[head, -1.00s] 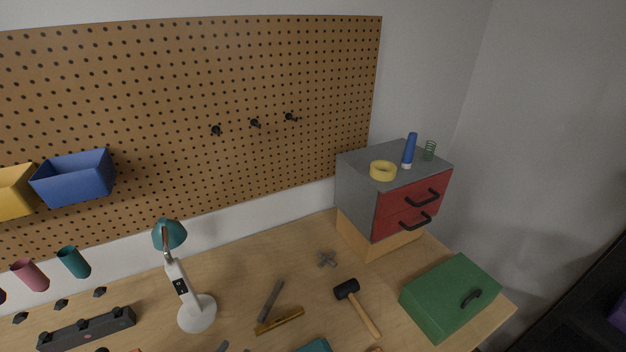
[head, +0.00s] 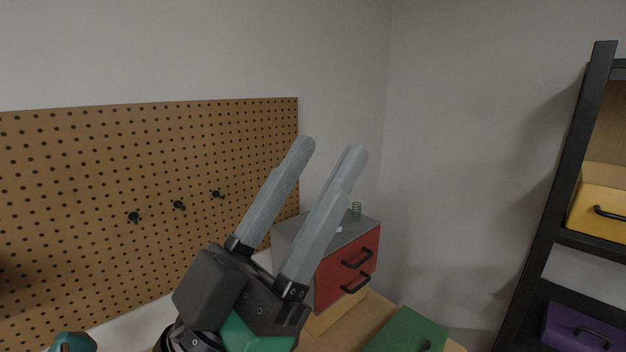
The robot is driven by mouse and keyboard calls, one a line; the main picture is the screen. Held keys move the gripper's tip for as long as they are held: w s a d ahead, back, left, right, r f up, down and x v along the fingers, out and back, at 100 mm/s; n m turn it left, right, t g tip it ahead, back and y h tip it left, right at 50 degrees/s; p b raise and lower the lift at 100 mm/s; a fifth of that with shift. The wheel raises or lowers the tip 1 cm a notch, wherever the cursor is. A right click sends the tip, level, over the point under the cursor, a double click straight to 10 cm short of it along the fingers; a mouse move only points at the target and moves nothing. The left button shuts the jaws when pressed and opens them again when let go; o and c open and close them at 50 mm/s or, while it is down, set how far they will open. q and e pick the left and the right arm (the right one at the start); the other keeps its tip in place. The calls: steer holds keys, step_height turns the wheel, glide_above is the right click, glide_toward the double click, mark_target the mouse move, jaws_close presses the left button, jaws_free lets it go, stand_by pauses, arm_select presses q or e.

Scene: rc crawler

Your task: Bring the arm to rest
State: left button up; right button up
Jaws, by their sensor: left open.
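My left gripper (head: 333,152) rises from the bottom middle of the head view. Its two grey fingers point up and are apart, with nothing between them. It stands in front of the pegboard's right edge and the drawer cabinet, hiding part of the cabinet and its top. My right gripper is not in view.
A green box (head: 405,332) is at the bottom. The pegboard (head: 90,190) is at left. A black shelf (head: 556,200) holds yellow (head: 603,212) and purple (head: 578,332) boxes at right.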

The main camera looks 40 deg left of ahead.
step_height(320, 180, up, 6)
steer(key=p, duration=0.6)
stand_by(0.8)
